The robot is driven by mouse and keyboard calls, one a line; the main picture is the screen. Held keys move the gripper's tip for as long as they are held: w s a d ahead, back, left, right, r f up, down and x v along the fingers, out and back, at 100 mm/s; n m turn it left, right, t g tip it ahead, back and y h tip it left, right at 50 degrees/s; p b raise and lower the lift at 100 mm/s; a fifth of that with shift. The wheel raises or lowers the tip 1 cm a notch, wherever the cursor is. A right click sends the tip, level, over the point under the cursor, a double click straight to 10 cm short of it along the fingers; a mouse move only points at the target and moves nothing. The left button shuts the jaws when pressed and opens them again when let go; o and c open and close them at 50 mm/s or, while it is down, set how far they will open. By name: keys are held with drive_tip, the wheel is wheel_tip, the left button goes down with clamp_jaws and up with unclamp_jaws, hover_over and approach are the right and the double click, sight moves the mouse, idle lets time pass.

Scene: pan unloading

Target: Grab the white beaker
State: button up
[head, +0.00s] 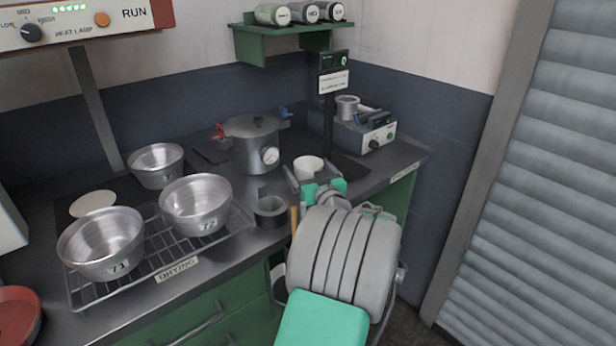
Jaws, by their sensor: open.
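The white beaker (308,164) stands near the right part of the counter in the head view, its open rim facing up. My gripper (311,174) is open, with its fingers pointing away from me at the beaker. One finger shows beside the beaker's left side; the right finger is close to its right side. I cannot tell whether either finger touches it. The beaker's lower part is hidden behind the green gripper body, and my wrist fills the front.
A dark cup (270,210) stands left of my gripper. Behind are a grey pressure pot (254,146), a black stand (330,95) and a device (366,133) bearing a metal cup (347,105). Metal bowls (197,207) sit on a wire rack (150,262) at left.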

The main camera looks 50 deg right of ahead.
drive_tip(key=shift+c, duration=0.3)
drive_tip(key=c, duration=1.4)
